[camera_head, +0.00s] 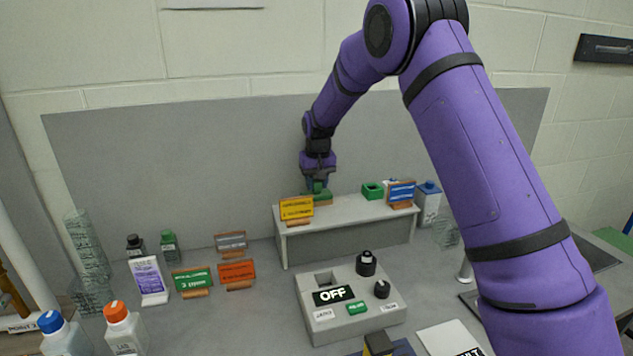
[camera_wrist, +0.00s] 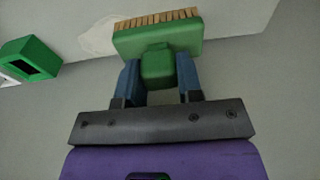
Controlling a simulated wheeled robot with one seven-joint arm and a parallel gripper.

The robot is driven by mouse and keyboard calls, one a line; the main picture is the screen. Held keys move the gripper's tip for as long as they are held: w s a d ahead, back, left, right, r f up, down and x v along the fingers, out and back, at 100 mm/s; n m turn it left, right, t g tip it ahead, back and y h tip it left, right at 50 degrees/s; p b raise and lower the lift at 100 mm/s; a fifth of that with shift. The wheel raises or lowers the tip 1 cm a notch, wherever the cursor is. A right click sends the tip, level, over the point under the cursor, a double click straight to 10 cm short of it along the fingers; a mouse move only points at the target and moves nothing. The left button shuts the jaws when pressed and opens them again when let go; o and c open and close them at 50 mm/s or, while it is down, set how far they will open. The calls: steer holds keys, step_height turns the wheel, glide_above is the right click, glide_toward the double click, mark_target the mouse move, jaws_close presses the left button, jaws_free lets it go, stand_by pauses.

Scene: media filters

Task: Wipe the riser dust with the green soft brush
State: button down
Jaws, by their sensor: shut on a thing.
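My gripper (camera_wrist: 160,83) is shut on the green soft brush (camera_wrist: 158,38), with its blue fingers on both sides of the brush's green grip. Tan bristles show along the brush's far edge in the wrist view. In the head view the brush (camera_head: 321,194) is at the top of the grey riser (camera_head: 345,217), just right of a yellow sign. A pale dust patch (camera_wrist: 97,36) lies on the riser top beside the bristles in the wrist view. I cannot tell whether the bristles touch the surface.
A green open box (camera_head: 372,190) and a blue sign (camera_head: 401,193) stand on the riser's right part. The yellow sign (camera_head: 296,208) is at its left front. A control box reading OFF (camera_head: 350,300) stands in front. Bottles and signs fill the left bench.

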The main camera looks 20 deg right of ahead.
steer(key=shift+d+r, duration=0.1)
steer(key=shift+d, duration=5.55)
steer(key=shift+a, duration=5.65)
steer(key=shift+r, duration=2.9)
steer(key=shift+r, duration=0.1)
steer(key=shift+r, duration=1.4)
